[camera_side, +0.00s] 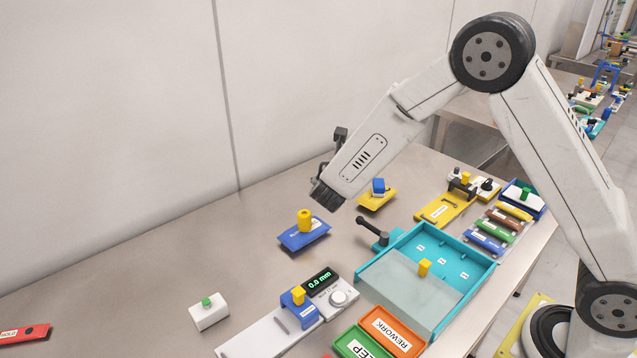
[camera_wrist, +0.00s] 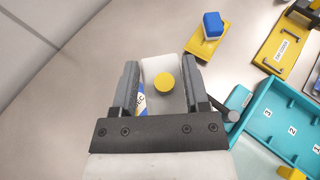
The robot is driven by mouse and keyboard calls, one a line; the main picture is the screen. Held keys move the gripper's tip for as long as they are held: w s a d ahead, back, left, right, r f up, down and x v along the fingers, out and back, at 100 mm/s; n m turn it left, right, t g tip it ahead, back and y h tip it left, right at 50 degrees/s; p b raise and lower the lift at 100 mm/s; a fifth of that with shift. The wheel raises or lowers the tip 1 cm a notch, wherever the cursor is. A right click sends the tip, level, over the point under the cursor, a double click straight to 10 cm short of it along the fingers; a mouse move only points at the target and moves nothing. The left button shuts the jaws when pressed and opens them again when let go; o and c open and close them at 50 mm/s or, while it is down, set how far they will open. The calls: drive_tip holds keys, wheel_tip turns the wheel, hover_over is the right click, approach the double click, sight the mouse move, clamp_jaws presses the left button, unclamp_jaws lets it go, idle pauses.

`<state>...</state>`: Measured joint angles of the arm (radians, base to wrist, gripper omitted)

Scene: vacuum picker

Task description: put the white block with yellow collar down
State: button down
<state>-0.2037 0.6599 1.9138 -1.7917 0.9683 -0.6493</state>
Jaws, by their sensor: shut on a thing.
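My gripper (camera_wrist: 161,72) is shut on the white block with yellow collar (camera_wrist: 150,68), which sits between the two grey fingers in the wrist view. A round yellow top (camera_wrist: 164,82) shows on it. In the side view my gripper (camera_side: 328,194) hangs above the table, up and to the right of a blue plate (camera_side: 318,236) in the picture. I cannot make out the held block there. A corner of the labelled blue plate (camera_wrist: 141,102) shows below the left finger in the wrist view.
A yellow piece (camera_side: 305,219) stands on the blue plate. A yellow plate (camera_side: 374,203) carries a blue block. A teal tray (camera_side: 381,285) with a handle stands to the right. A gauge (camera_side: 333,295) and a green-knobbed white block (camera_side: 209,314) stand in front. The left table is mostly bare.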

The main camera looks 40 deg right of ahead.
drive_tip(key=s+a+n+t+y, duration=0.2)
drive_tip(key=s+a+n+y, duration=0.15)
drive_tip(key=a, duration=0.75)
drive_tip(key=s+a+n+t+y, duration=0.25)
drive_tip(key=a+n+y, duration=0.25)
drive_tip(key=a, duration=0.6)
drive_tip(key=shift+h, duration=0.25)
drive_tip(key=w+a+f, duration=0.1)
drive_tip(key=w+f, duration=0.2)
drive_tip(key=w, duration=0.1)
drive_tip(key=w+a+f, duration=0.1)
drive_tip(key=w+f, duration=0.2)
drive_tip(key=w, duration=0.1)
drive_tip(key=w+a+f, duration=0.1)
drive_tip(key=w+f, duration=0.2)
drive_tip(key=w, duration=0.1)
drive_tip(key=shift+a+f, duration=0.1)
drive_tip(key=shift+a, duration=0.2)
drive_tip(key=shift+w+a+f, duration=0.15)
drive_tip(key=shift+w+f, duration=0.25)
drive_tip(key=shift+w+f, duration=0.25)
drive_tip(key=shift+f, duration=1.6)
drive_tip(key=shift+f, duration=0.1)
